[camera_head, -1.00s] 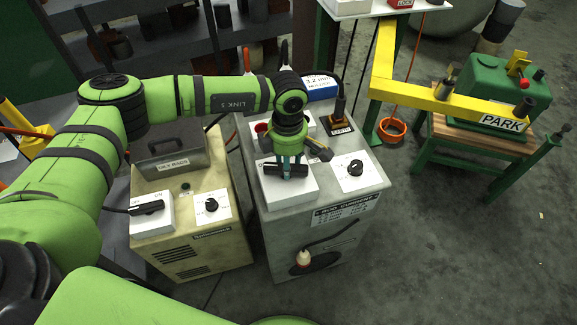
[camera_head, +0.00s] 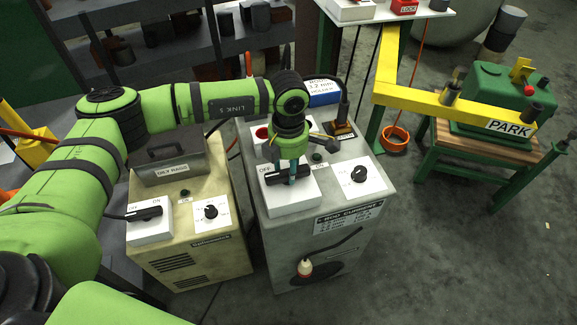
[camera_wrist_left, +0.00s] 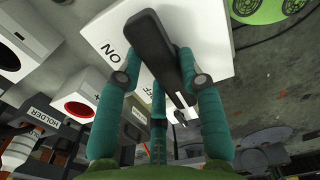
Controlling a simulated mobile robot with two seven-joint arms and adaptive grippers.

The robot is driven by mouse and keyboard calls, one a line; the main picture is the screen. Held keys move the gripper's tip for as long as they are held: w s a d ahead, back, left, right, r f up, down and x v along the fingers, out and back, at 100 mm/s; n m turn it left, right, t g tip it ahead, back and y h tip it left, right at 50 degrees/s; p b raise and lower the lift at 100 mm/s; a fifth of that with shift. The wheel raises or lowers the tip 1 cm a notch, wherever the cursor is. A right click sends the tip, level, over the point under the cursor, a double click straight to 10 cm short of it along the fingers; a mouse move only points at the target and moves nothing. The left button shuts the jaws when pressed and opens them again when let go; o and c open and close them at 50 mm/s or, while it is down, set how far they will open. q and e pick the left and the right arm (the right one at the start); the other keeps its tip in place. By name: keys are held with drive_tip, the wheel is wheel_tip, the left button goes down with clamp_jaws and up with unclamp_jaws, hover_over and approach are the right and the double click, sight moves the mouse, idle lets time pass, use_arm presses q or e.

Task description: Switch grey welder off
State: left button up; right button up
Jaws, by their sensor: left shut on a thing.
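The grey welder (camera_head: 272,232) stands in the middle of the head view, with a "ROD CURRENT" label on its front. Its black switch handle (camera_head: 272,180) sits on a white box (camera_head: 305,203) on top, with "OFF" partly readable at the left. My left gripper (camera_head: 291,178) is over this box, shut on the handle. In the left wrist view my teal fingers (camera_wrist_left: 160,85) are on both sides of the black handle (camera_wrist_left: 155,45), and "ON" is readable beside it. The gripper hides part of the switch and its labels. My right gripper is not in view.
A black round knob (camera_head: 359,174) is right of the switch. A yellowish welder (camera_head: 192,262) with a similar switch stands close left. A black-handled holder (camera_head: 342,115) stands behind. A yellow beam marked "PARK" (camera_head: 425,103) and a green machine are at right. Floor at lower right is clear.

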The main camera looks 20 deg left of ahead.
use_arm(q)
drive_tip(key=o, duration=1.2)
drive_tip(key=shift+c, duration=0.2)
wheel_tip(320, 180, up, 12)
